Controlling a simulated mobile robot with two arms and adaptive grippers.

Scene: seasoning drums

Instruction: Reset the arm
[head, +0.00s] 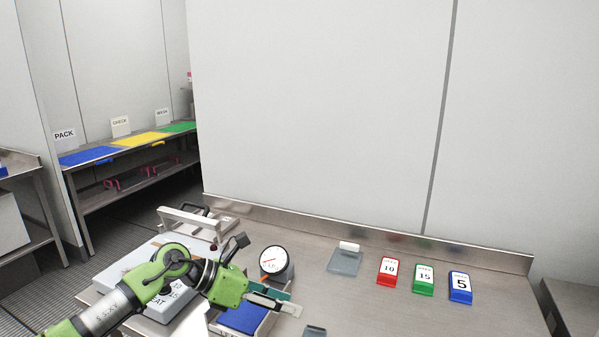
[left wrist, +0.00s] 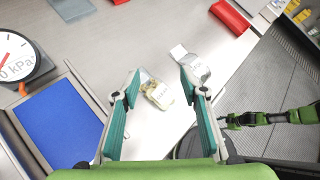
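My left gripper (head: 284,298) reaches in from the left over the steel table in the head view. In the left wrist view its two teal fingers (left wrist: 160,88) stand well apart, with nothing gripped. A small clear packet with pale contents (left wrist: 157,92) shows between the fingertips, lying on the table beyond them. A second pale, printed packet (left wrist: 190,63) lies near the right finger. In the left wrist view, part of my green right arm (left wrist: 275,117) shows at the right; its finger state cannot be made out.
A round pressure gauge (head: 273,262) stands beside a blue-lined tray (head: 240,318). A grey plate (head: 345,261) and red (head: 387,271), green (head: 423,279) and blue (head: 460,287) numbered blocks stand farther right. A scale-like box (head: 135,270) is under my left arm. The table behind is clear.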

